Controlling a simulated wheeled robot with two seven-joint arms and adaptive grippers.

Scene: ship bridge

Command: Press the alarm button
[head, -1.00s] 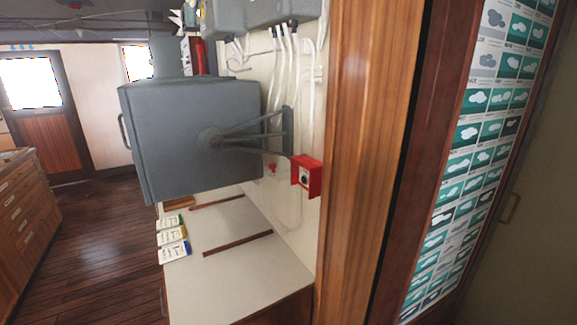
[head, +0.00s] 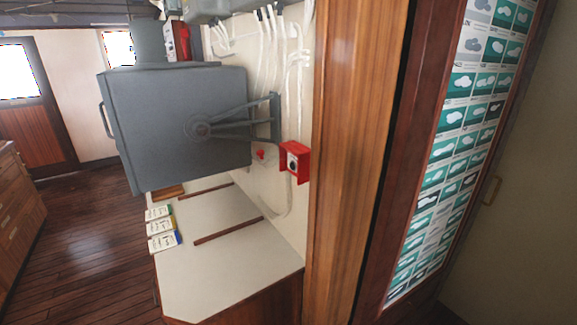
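A small red box (head: 295,161) with a dark round button on a pale face is mounted on the white wall, just left of the wooden post. It looks like the alarm button. A smaller red knob (head: 261,154) sits on the wall to its left, partly behind the grey cabinet's bracket. Neither of my grippers is in the head view. Nothing touches the red box.
A grey box-shaped unit (head: 175,120) on a bracket juts from the wall left of the red box. Below is a white-topped counter (head: 225,265) with several booklets (head: 161,228). A wooden post (head: 355,160) and cloud poster (head: 455,170) stand right. Open wooden floor lies left.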

